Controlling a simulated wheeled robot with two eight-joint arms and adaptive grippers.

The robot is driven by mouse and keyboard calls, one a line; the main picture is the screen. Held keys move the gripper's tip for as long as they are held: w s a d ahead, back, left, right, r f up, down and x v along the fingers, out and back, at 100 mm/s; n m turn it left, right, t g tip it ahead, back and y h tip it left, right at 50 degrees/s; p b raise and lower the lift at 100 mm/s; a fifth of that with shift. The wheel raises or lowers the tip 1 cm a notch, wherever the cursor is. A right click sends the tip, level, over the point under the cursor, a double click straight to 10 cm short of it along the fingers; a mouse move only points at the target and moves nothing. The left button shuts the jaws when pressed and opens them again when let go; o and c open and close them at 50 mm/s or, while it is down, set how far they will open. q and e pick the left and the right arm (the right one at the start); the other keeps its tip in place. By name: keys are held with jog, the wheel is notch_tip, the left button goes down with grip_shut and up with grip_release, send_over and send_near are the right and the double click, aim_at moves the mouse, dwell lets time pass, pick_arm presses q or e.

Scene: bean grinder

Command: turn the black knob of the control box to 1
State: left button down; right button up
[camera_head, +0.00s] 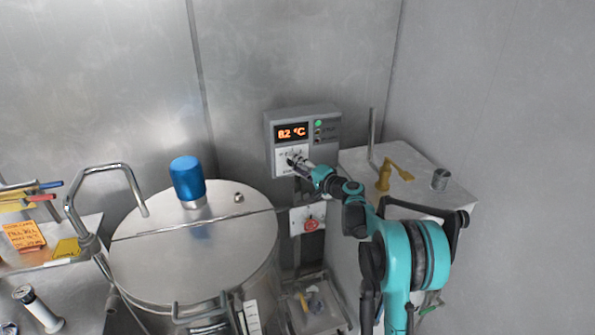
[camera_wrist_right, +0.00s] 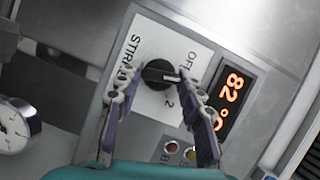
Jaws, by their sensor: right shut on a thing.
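The control box (camera_head: 303,118) is a grey box on the back wall with an orange display reading 82 °C. Its black knob (camera_wrist_right: 157,73) sits on a white plate (camera_wrist_right: 185,45) marked STIRRER, OFF and 2. The knob's pale pointer line faces right in the wrist view, between OFF and 2; the 1 mark is not visible there, with a finger over that area. My right gripper (camera_wrist_right: 160,80) is shut on the knob, one finger at each side; in the head view the gripper (camera_head: 296,161) reaches the box's lower front. My left gripper is not in view.
Green and other small buttons (camera_head: 318,124) sit right of the display. A steel vessel (camera_head: 150,265) with a blue-capped motor (camera_head: 187,178) stands left of the box. A red switch (camera_head: 311,225) is below. A cabinet with a yellow valve (camera_head: 384,178) stands right.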

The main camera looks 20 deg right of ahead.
jog(key=shift+f+m+t+b, duration=0.2)
jog(key=shift+m+t+b, duration=0.1)
jog(key=shift+m+b, duration=0.55)
jog(key=shift+m, duration=0.35)
jog(key=o, duration=1.2)
jog(key=shift+c, duration=0.2)
jog(key=shift+d, duration=0.1)
jog(key=v, duration=1.2)
jog(key=shift+f, duration=0.15)
